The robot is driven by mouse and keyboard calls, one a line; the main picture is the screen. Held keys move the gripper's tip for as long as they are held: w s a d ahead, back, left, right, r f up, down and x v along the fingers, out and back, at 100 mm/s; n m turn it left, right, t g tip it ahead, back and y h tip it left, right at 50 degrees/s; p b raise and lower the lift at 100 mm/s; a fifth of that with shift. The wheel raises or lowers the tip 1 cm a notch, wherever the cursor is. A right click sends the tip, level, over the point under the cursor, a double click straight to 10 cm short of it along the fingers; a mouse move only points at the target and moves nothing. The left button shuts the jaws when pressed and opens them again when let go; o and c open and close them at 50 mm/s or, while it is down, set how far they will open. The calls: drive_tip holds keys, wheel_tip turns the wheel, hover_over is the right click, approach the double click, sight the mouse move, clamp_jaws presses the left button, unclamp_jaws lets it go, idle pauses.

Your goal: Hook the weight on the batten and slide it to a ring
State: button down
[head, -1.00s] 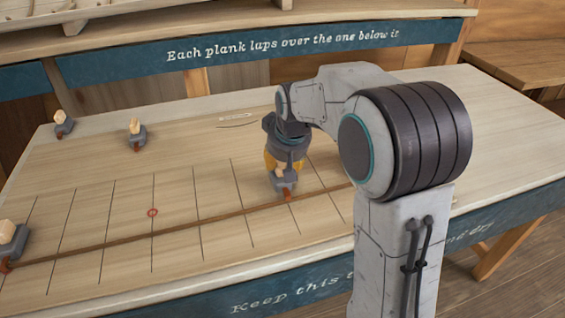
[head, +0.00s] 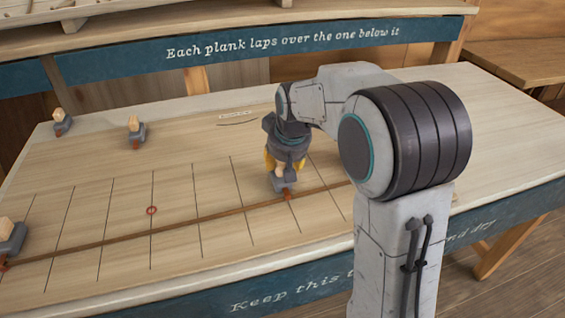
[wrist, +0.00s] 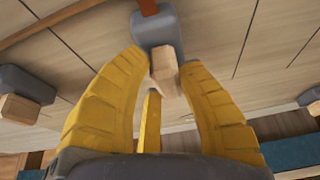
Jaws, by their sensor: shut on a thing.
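The weight (head: 284,184) is a grey block with a pale wooden knob and a red-brown hook. It sits at the batten (head: 190,224), a long thin brown strip across the board, with its hook tip over the strip. My gripper (head: 284,165) is above it, its yellow fingers shut on the knob. In the wrist view the knob (wrist: 165,72) is between my fingertips (wrist: 162,62), with the grey body (wrist: 155,30) beyond and the hook at the top edge. A small red ring (head: 151,210) is marked on the board, left of the weight and behind the batten.
Another weight (head: 12,236) stands at the batten's left end, its hook by the strip. Two more weights (head: 62,123) and (head: 136,131) stand at the back left. Thin dark lines cross the board. The board between the held weight and the ring is clear.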

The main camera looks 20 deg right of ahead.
drive_tip(key=shift+w+r, duration=0.15)
drive_tip(key=shift+w, duration=0.05)
drive_tip(key=shift+w+p, duration=1.35)
drive_tip(key=shift+w, duration=1.1)
drive_tip(key=shift+f, duration=0.2)
idle(0.3)
drive_tip(key=c, duration=0.9)
unclamp_jaws()
drive_tip(key=shift+o, duration=0.2)
drive_tip(key=shift+s+f, duration=0.15)
drive_tip(key=shift+f, duration=0.05)
drive_tip(key=shift+s+r, duration=0.1)
drive_tip(key=shift+r, duration=0.55)
drive_tip(key=v, duration=1.1)
